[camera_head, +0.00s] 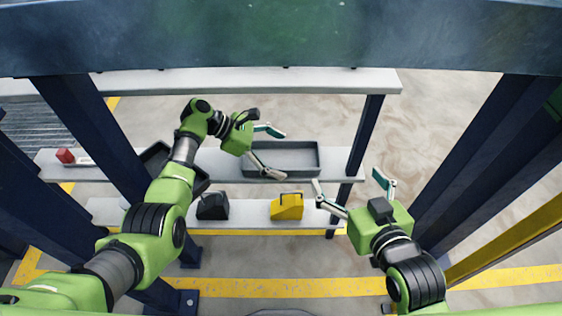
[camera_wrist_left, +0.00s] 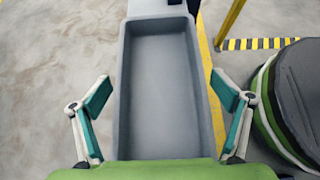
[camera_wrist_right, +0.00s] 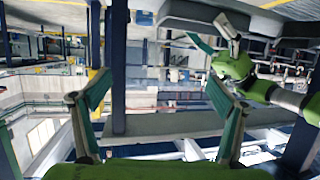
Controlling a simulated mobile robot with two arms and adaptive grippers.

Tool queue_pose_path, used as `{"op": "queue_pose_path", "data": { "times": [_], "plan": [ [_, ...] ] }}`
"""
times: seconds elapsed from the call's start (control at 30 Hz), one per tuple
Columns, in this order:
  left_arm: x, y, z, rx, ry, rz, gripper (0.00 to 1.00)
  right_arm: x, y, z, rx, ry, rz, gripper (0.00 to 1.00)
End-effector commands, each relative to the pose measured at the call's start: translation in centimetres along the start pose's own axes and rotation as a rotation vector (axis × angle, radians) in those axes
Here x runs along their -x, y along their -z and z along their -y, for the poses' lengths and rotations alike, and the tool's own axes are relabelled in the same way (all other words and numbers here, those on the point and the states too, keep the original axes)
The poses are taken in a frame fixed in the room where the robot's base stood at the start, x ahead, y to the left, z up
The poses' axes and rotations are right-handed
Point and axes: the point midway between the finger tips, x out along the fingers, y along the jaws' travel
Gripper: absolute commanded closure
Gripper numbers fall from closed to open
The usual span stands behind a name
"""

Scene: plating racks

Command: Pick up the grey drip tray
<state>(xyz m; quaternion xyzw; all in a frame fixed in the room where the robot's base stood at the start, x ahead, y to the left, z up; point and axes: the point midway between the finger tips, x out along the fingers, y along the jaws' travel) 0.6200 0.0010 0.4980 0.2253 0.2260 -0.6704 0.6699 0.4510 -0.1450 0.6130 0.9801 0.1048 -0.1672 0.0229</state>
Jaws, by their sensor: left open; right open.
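The grey drip tray (camera_head: 300,146) is a shallow rectangular tray on the middle shelf in the head view. In the left wrist view the tray (camera_wrist_left: 123,60) lies lengthwise, empty, between my open fingers. My left gripper (camera_head: 268,151) is open at the tray's left end, one finger on each side; I see no contact. My left gripper also shows in the left wrist view (camera_wrist_left: 164,108). My right gripper (camera_head: 353,184) is open and empty, to the right of the tray near the shelf end. In the right wrist view, the right gripper (camera_wrist_right: 158,92) has nothing between its fingers.
A dark tray (camera_head: 155,157) sits left on the same shelf, partly behind my left arm. A red block (camera_head: 66,156) is further left. A black case (camera_head: 213,206) and a yellow case (camera_head: 287,207) stand on the lower shelf. Blue posts (camera_head: 368,130) flank the rack.

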Motion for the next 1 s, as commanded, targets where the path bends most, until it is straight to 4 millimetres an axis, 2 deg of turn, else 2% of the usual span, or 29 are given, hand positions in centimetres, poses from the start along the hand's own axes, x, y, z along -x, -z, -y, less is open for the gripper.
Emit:
{"op": "queue_pose_path", "data": {
  "times": [0.13,0.37,0.4,0.57,1.0],
  "plan": [
    [-0.52,0.01,-0.02,0.000,0.000,0.000,0.08,-0.15,1.13,0.15,0.000,0.003,-0.052,0.11],
    [-0.53,-0.03,-0.03,0.000,-0.001,-0.001,0.08,-0.14,1.38,0.16,0.000,0.003,-0.061,0.11],
    [-0.53,-0.03,-0.03,-0.001,-0.001,-0.001,0.10,-0.14,1.37,0.16,0.000,0.003,-0.061,0.11],
    [-0.52,-0.02,-0.03,-0.001,-0.001,0.000,0.52,-0.14,1.35,0.16,0.000,0.003,-0.060,0.11],
    [-0.40,-0.18,-0.04,-0.001,-0.001,0.000,0.53,-0.12,1.18,0.14,0.000,0.003,-0.049,0.11]
  ]
}}
